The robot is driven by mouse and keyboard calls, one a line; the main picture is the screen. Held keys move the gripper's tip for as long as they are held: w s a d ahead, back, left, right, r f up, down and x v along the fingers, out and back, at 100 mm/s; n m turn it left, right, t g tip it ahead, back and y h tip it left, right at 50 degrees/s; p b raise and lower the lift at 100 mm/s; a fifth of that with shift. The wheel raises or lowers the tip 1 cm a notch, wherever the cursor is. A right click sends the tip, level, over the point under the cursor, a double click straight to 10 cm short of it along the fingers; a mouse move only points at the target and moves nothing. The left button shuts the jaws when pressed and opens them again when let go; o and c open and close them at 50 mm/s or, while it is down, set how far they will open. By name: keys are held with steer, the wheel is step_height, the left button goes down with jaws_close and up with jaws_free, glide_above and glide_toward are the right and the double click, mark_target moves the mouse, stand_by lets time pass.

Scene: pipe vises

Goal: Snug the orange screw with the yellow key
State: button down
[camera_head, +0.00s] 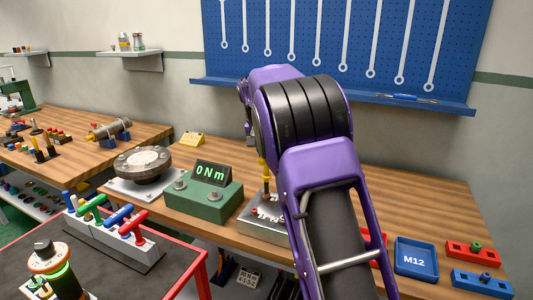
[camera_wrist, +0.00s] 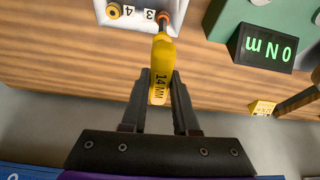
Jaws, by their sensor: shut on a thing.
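The yellow key (camera_wrist: 160,80), marked 14MM, is held between the two black fingers of my gripper (camera_wrist: 159,88) in the wrist view. My gripper is shut on its handle. The key's dark shaft reaches to an orange ring, the orange screw (camera_wrist: 163,18), at the grey metal block (camera_wrist: 142,24). I cannot tell whether the tip is seated in the screw. In the head view the yellow key (camera_head: 262,170) stands roughly upright over the block (camera_head: 258,228). My purple arm hides the gripper and part of the block there.
A green meter box (camera_head: 203,195) reading 0 Nm stands left of the block. A round grey flange (camera_head: 143,163) sits further left. In front is a red-edged cart with several T-handles. A blue M12 tray (camera_head: 415,257) and red and blue holders lie at right.

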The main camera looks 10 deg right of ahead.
steer(key=shift+s+f, duration=0.1)
steer(key=shift+f, duration=0.25)
steer(key=shift+n, duration=0.4)
steer(key=shift+r, duration=0.1)
steer(key=shift+r+p, duration=2.25)
steer(key=shift+r, duration=0.45)
